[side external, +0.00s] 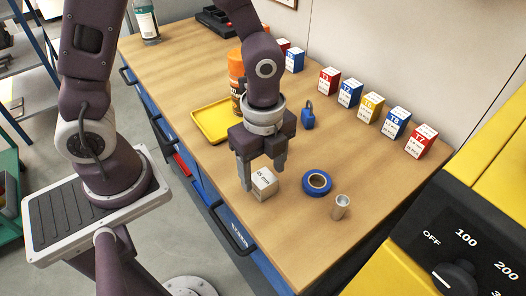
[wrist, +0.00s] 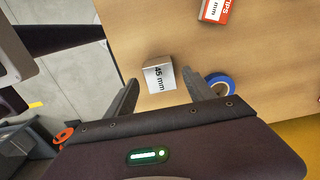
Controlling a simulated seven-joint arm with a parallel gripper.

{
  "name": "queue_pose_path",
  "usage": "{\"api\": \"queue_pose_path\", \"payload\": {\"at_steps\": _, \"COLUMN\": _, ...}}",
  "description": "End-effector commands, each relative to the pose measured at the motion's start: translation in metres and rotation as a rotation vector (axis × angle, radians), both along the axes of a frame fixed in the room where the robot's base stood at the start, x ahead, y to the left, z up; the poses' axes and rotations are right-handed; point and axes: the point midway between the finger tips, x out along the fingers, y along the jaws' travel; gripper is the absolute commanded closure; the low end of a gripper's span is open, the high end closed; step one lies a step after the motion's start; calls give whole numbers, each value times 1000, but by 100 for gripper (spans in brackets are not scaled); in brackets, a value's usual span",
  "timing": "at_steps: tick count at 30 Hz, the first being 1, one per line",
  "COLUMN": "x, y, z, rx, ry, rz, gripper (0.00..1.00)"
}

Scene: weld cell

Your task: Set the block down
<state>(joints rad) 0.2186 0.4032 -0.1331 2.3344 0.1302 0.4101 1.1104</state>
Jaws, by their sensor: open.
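A small pale block marked "45 mm" (side external: 264,184) sits on the wooden bench top (side external: 330,245) near its front edge. It also shows in the wrist view (wrist: 159,77), with its marked face toward the camera. My gripper (side external: 262,177) is open above the block, its fingers pointing down. In the wrist view the two fingers (wrist: 161,78) stand apart on either side of the block, with a visible gap at each side. The block appears to rest on the bench; exact fingertip height is hard to tell.
A blue tape roll (side external: 317,182) and a small metal cylinder (side external: 341,206) lie right of the block. Several labelled boxes (side external: 371,106) line the wall side.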

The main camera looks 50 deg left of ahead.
Motion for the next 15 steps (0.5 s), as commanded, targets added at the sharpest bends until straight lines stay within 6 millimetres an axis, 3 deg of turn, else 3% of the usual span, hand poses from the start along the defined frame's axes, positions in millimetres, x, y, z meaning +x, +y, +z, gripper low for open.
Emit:
{"api": "queue_pose_path", "payload": {"at_steps": 6, "x": 2, "y": 0, "z": 59, "rx": -1, "ry": -8, "rz": 2, "gripper": 38}}
{"api": "queue_pose_path", "payload": {"at_steps": 13, "x": 0, "y": 1, "z": 93, "rx": 0, "ry": -6, "rz": 12, "gripper": 38}}
{"api": "queue_pose_path", "payload": {"at_steps": 15, "x": -3, "y": 8, "z": 105, "rx": 0, "ry": -39, "rz": 99, "gripper": 38}}
